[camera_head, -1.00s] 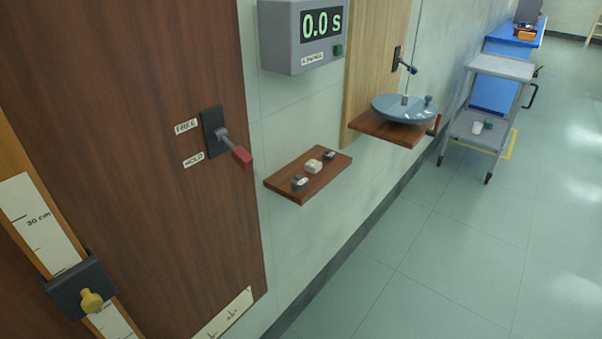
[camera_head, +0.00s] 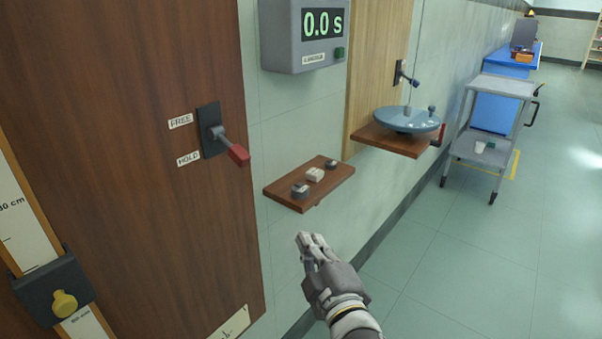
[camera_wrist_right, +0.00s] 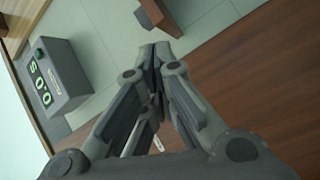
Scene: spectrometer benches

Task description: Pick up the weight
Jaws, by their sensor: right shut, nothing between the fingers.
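A small wooden wall shelf (camera_head: 279,190) holds a row of three small pieces: a dark one (camera_head: 300,191) nearest, a pale one (camera_head: 315,174) in the middle and a dark one (camera_head: 331,164) farthest. I cannot tell which of them is the weight. My right gripper (camera_head: 307,240) is shut and empty, below the shelf in the picture and apart from it. In the right wrist view its fingers (camera_wrist_right: 157,58) meet, with part of a brown wooden piece just beyond the tips. My left gripper is not in view.
A dark wood panel (camera_head: 130,130) with a red-tipped lever (camera_head: 236,153) stands left of the shelf. A timer (camera_head: 307,40) reading 0.0 s hangs above. A blue dish (camera_head: 408,121) sits on another shelf. A trolley (camera_head: 490,125) stands farther back; the floor is clear.

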